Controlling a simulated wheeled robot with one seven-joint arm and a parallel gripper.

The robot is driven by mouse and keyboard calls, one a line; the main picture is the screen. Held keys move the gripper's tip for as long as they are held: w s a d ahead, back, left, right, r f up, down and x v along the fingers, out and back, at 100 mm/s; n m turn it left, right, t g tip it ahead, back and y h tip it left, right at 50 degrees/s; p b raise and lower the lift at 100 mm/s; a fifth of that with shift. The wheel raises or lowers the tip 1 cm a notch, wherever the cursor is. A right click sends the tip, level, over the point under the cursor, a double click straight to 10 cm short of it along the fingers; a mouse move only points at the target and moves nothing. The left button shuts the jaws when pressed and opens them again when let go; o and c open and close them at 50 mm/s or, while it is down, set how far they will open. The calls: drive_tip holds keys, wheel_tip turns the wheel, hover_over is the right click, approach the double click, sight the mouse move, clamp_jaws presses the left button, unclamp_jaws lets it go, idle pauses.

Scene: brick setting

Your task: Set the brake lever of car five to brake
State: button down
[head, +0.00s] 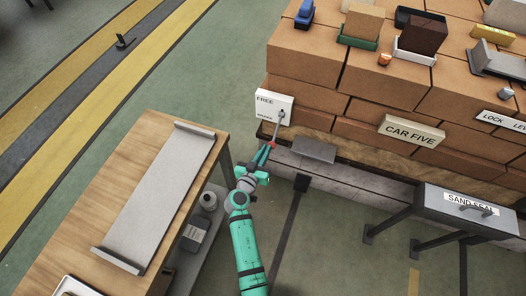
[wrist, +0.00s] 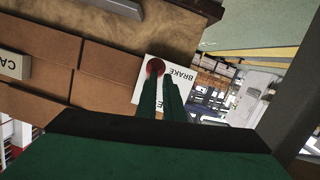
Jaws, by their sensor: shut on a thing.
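The brake lever of car five is a thin grey rod (head: 280,120) on a white plate (head: 270,107). In the head view the plate reads FREE at the top, with smaller lettering below. The rod slants down from the plate to a red knob (head: 272,146). My gripper (head: 268,151) is at the knob, its fingers shut on it. In the wrist view my gripper (wrist: 163,78) shows dark green fingers around the red knob (wrist: 155,67), with BRAKE on the plate (wrist: 180,78) beside it, seen upside down. The fingers hide part of the plate.
Car five carries stacked bricks (head: 350,70) and a CAR FIVE sign (head: 411,132). A grey step (head: 314,150) juts out below the lever. A wooden table (head: 100,190) with a grey tray stands at the left. A SAND SEAL stand (head: 465,225) is at the right.

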drive_tip(key=s+a+f, duration=0.1)
drive_tip(key=s+a, duration=0.5)
drive_tip(key=s, duration=0.4)
idle(0.5)
